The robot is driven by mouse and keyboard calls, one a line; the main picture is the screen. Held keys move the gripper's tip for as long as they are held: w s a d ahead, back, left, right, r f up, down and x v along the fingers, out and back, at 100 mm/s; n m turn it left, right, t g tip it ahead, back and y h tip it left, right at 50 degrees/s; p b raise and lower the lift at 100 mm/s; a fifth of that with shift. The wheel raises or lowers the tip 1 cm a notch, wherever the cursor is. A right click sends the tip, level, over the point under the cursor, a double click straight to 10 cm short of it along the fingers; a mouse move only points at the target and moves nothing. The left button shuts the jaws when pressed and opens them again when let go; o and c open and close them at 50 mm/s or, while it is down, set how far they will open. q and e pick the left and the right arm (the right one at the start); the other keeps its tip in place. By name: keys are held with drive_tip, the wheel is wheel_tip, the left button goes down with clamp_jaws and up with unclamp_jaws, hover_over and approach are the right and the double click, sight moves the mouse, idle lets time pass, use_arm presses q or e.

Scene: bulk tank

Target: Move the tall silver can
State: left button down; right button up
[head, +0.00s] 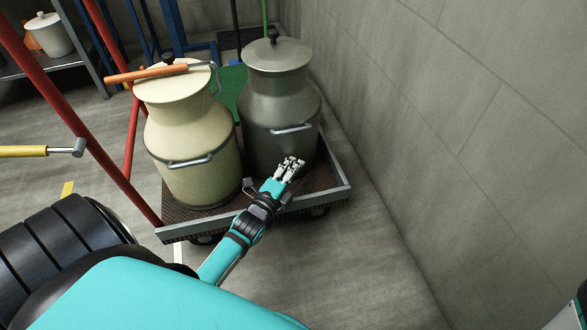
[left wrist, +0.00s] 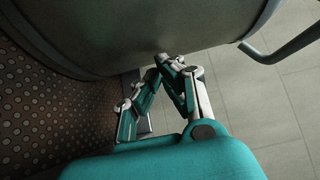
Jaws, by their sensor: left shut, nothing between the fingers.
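The tall silver can (head: 278,100), a dark grey metal can with a lid, black knob and side handle, stands upright at the right of a cart (head: 334,194). My left gripper (head: 292,163) is at the near side of this can's lower body, below its handle, shut and empty. In the left wrist view the shut fingers (left wrist: 172,62) are just under the curved can wall (left wrist: 150,30), with the handle (left wrist: 285,45) at upper right. I cannot tell whether they touch the can. My right gripper is not in view.
A cream can (head: 190,145) stands left of the silver can on the same cart, with an orange-handled tool (head: 148,74) across its lid. Red cart bars (head: 55,90) rise at the left. A grey wall (head: 460,110) is close on the right; floor (head: 370,260) in front is clear.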

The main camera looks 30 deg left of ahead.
use_arm(q)
drive_tip(key=w+a, duration=0.2)
drive_tip(key=a, duration=0.1)
drive_tip(key=shift+w, duration=0.25)
drive_tip(key=shift+d, duration=0.1)
